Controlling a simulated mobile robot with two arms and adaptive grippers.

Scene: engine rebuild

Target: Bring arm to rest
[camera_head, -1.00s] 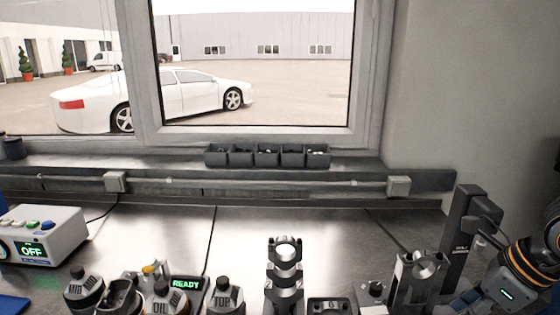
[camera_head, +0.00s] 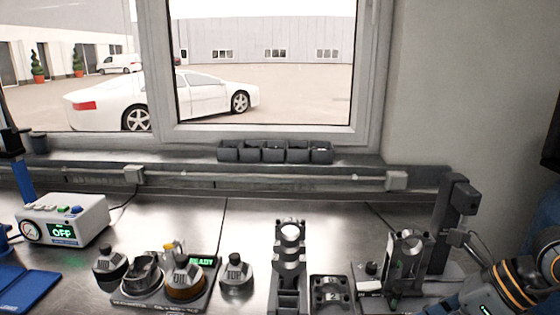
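My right arm shows at the lower right edge, with dark links and an orange band. Its gripper lies beyond the bottom edge or is hidden, so its fingers do not show. My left arm and gripper are out of the frame. Near the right arm stands a dark press-like fixture (camera_head: 456,215) with a metal part (camera_head: 408,258) beside it.
A tray (camera_head: 160,298) holds several dark round parts, with a green READY display (camera_head: 202,261). A knob-topped TOP part (camera_head: 236,274) stands right of it. A white box reading OFF (camera_head: 66,222) is at left, near a blue mat (camera_head: 30,290).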

